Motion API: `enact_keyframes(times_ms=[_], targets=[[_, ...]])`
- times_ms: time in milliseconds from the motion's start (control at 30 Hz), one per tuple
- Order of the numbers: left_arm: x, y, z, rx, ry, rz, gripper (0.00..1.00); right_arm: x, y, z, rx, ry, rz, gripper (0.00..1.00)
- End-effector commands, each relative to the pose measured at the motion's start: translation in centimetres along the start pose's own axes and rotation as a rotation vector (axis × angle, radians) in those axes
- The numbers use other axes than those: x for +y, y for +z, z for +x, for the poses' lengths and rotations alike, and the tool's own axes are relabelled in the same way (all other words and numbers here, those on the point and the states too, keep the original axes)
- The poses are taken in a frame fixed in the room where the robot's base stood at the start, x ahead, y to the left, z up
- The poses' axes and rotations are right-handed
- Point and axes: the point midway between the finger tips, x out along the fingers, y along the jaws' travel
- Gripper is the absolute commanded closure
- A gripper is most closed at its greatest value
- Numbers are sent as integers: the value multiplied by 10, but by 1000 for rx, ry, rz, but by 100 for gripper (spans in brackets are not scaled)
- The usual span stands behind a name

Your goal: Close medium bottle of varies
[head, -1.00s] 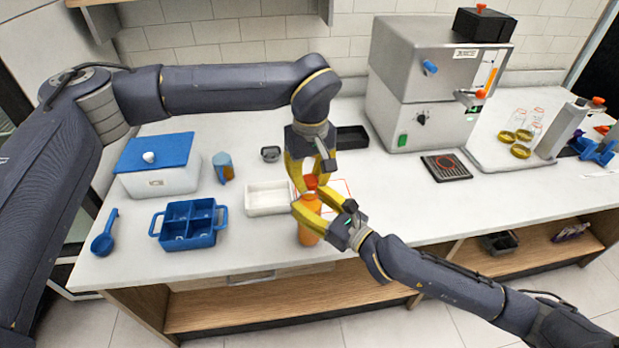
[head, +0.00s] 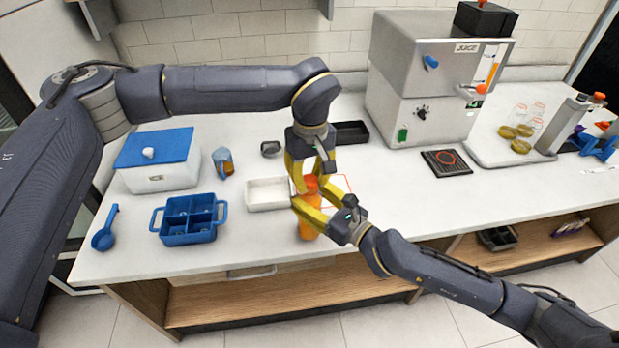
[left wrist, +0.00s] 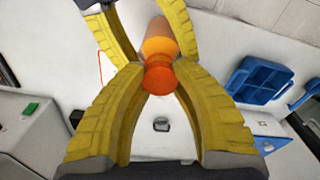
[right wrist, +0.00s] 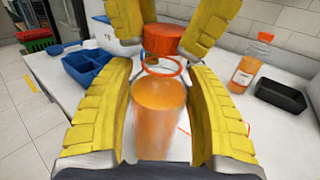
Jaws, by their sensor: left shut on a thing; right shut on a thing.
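The orange-filled bottle (head: 309,229) is upright near the front of the counter; it fills the middle of the right wrist view (right wrist: 158,112). My right gripper (head: 312,207) is shut around its upper body. My left gripper (head: 311,177) comes from above and is shut on the orange-red cap (right wrist: 162,39). The cap is over the bottle's mouth, with an orange ring (right wrist: 164,66) at the neck just under it. In the left wrist view the cap (left wrist: 158,77) lines up with the bottle (left wrist: 158,44).
A white tray (head: 267,194), blue divided caddy (head: 188,220) and blue-lidded box (head: 155,160) stand left. A black tray (head: 351,132) lies behind, with another labelled bottle (right wrist: 243,74) near it. The juicer (head: 432,85) stands back right. The counter's right front is clear.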

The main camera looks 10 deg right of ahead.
Motion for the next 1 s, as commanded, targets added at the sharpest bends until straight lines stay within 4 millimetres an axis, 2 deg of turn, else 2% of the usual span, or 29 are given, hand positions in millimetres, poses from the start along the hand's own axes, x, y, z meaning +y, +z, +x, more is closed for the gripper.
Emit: enact_keyframes(times_ms=[667, 700, 767, 867, 1000], targets=[[0, 0, 11, 0, -1, -1, 82, 0, 2, 0, -3, 1, -1, 92], [0, 0, 11, 0, 0, -1, 82, 0, 2, 0, -3, 1, -1, 100], [0, 0, 11, 0, 0, 9, 82, 0, 2, 0, -3, 1, -1, 100], [0, 0, 11, 2, 1, 89, 81, 0, 2, 0, -3, 1, -1, 100], [0, -1, 10, 3, 3, 321, 81, 0, 1, 0, -3, 1, -1, 100]])
